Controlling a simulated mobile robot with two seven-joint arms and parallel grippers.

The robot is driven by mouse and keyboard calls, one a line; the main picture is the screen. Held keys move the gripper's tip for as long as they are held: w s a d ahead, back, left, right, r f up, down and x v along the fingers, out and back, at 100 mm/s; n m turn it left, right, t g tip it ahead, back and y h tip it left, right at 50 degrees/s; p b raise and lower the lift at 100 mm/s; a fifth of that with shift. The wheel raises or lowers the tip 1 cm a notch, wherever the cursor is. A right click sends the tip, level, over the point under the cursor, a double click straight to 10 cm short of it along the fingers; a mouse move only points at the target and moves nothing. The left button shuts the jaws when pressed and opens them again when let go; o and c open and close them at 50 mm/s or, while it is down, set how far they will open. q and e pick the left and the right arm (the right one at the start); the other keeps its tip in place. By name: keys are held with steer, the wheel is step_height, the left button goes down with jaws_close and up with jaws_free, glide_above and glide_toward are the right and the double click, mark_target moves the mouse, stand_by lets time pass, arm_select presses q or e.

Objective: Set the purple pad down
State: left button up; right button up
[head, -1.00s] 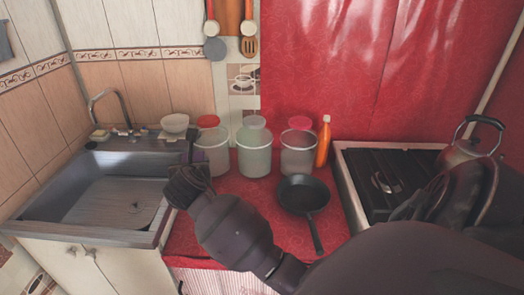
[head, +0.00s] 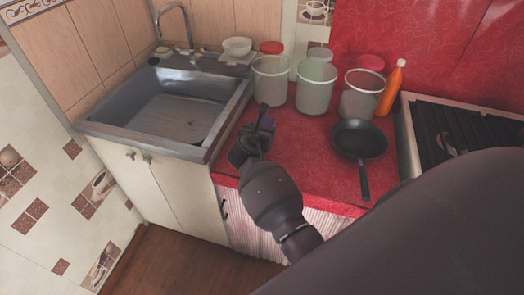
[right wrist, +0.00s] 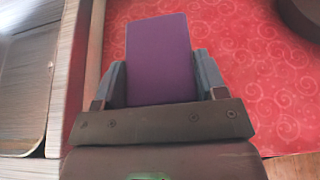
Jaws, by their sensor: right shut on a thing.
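The purple pad (right wrist: 160,58) is a flat, plain rectangle. My right gripper (right wrist: 161,76) is shut on it, with one dark finger at each side. In the head view only a small part of the pad (head: 267,124) shows beside my right gripper (head: 258,132). Both are over the left end of the red counter (head: 307,136), just right of the sink's edge. I cannot tell whether the pad touches the counter. My left gripper is not in view.
The sink (head: 228,122) is at the left. Several clear tubs, among them the nearest one (head: 270,82), stand behind the gripper. A black frying pan (head: 358,140) lies to the right, before the stove (head: 408,140). Red counter is free between gripper and pan.

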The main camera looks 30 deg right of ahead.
step_height(320, 180, down, 5)
steer(key=shift+r+b, duration=0.15)
steer(key=shift+b, duration=0.35)
step_height(320, 180, down, 4)
steer(key=shift+f+b, duration=0.2)
steer(key=shift+b, duration=0.55)
steer(key=shift+r, duration=0.15)
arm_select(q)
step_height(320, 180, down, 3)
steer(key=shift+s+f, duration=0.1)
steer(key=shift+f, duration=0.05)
arm_select(e)
steer(key=shift+f, duration=0.2)
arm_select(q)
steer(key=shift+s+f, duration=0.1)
arm_select(e)
steer(key=shift+s+f, duration=0.1)
steer(key=shift+f, duration=0.1)
